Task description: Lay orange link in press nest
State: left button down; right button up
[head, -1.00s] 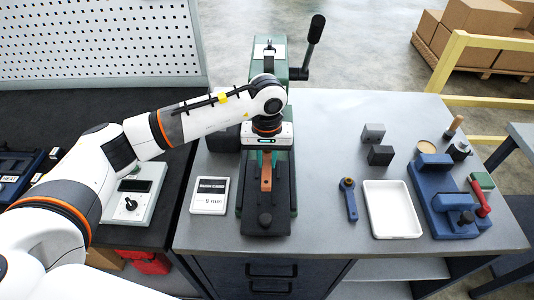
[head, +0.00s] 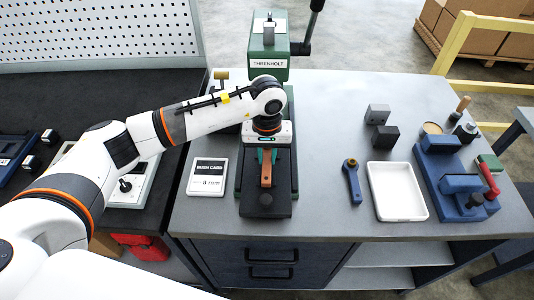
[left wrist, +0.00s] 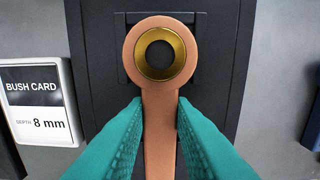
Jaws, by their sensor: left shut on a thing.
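The orange link (head: 266,172) is held by my left gripper (head: 267,156) over the dark bed (head: 264,206) of the green press (head: 268,68). In the left wrist view the link (left wrist: 158,130) has a round eye with a brass ring (left wrist: 160,48). The teal fingers of my left gripper (left wrist: 160,118) are shut on its shank, one on each side. Behind the eye, a squarish dark outline (left wrist: 122,50) on the bed is partly covered by the link. Whether the link touches the bed I cannot tell. My right gripper is not in view.
The bush card (head: 207,177) lies left of the press and reads 8 mm in the wrist view. To the right are a blue-handled tool (head: 352,182), a white tray (head: 425,212), dark blocks (head: 384,137) and a blue fixture (head: 440,192). The grey bench between is clear.

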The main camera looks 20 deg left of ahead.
aim_at(267, 159)
pick_arm(q)
jog(key=shift+f+b, duration=0.3)
jog(key=shift+b, duration=0.05)
dwell(0.7)
dwell(0.5)
jog(key=c, duration=1.2)
grip_release()
jog(key=shift+o, duration=0.2)
jog(key=shift+r, duration=0.4)
notch_tip(267, 159, up, 11)
jog(key=b, duration=0.3)
jog(key=shift+r, duration=0.15)
jog(key=shift+s, duration=0.1)
